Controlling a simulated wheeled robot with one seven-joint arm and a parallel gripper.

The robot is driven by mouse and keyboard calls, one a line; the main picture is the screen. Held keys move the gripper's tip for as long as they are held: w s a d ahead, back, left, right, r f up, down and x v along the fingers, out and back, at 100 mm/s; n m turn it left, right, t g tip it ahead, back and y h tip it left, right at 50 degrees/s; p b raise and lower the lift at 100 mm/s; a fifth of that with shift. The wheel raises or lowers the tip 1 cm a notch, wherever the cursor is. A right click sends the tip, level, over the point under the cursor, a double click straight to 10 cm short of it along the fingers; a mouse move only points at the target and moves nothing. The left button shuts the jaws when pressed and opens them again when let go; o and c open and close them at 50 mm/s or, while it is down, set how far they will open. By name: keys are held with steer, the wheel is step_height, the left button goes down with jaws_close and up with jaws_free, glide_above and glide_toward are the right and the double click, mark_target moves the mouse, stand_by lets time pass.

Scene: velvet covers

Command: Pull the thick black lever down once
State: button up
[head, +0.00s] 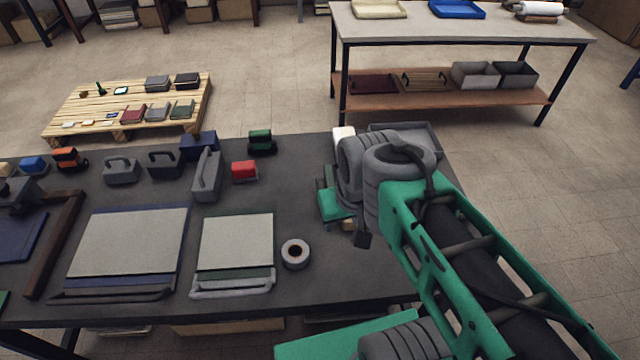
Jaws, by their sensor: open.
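No thick black lever stands out clearly in the head view. A dark press-like device (14,192) is cut off by the left edge, beside a brown bar frame (54,245); I cannot tell whether a lever belongs to it. A black block with a handle (165,166) stands at the back of the dark table (290,205). My gripper (355,236) is over the right part of the table, mostly hidden by my own wrist and arm. It is open and far to the right of the device. Its fingertips are hard to make out.
Light boards (130,241) and (236,240) lie at the table's front, with a tape roll (296,254) beside the second. Grey handled tools (205,175) and a red block (244,171) stand behind. A pallet (72,110) and a shelf table (460,22) are beyond.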

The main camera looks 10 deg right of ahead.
jaws_close()
stand_by(1.0)
